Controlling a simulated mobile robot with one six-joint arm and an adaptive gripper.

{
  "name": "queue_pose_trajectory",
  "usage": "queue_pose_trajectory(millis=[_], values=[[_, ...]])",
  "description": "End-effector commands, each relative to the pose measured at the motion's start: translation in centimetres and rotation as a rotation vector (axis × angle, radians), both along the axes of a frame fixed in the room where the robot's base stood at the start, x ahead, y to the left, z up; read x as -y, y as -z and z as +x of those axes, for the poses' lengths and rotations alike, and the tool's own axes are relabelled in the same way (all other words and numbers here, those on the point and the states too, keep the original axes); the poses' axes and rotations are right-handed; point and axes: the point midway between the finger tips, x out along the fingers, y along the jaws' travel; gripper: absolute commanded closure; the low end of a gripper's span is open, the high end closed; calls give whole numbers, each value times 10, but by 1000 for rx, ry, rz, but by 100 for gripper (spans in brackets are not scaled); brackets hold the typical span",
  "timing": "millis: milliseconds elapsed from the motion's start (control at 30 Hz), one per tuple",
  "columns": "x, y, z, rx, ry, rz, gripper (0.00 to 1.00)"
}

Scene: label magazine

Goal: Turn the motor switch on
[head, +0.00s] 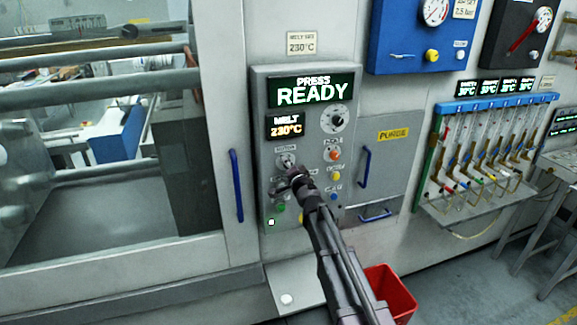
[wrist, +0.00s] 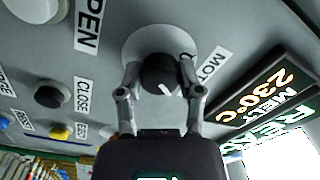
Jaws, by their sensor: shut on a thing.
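The motor switch is a round black knob (wrist: 158,72) with a white pointer line, set on a pale disc beside a label partly reading "MOTOR". In the head view the switch (head: 286,160) is on the left of the grey control panel (head: 259,120), under its small label, and is partly covered by my gripper. My gripper (head: 290,174) reaches it from below right. In the wrist view the two fingers of my gripper (wrist: 161,88) stand on either side of the knob and are shut on it. The pointer line lies at a slant in the wrist view.
The panel screens read "PRESS READY" (head: 311,91) and "MELT 230°C" (head: 285,126). A dial (head: 334,119) and several coloured buttons are close by. A blue door handle (head: 236,186) is to the left; a red bin (head: 392,290) stands below right.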

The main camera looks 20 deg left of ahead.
Motion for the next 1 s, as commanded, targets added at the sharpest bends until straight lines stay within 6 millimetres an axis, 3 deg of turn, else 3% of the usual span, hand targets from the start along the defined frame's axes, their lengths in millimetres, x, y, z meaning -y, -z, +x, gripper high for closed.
queue_pose_trajectory(millis=[267,300,400,1000], values=[[-1,-1,2,-1,-1,2,100],[-1,-1,2,-1,-1,2,50],[-1,-1,2,0,-1,1,20],[5,0,-7,0,-1,0,18]])
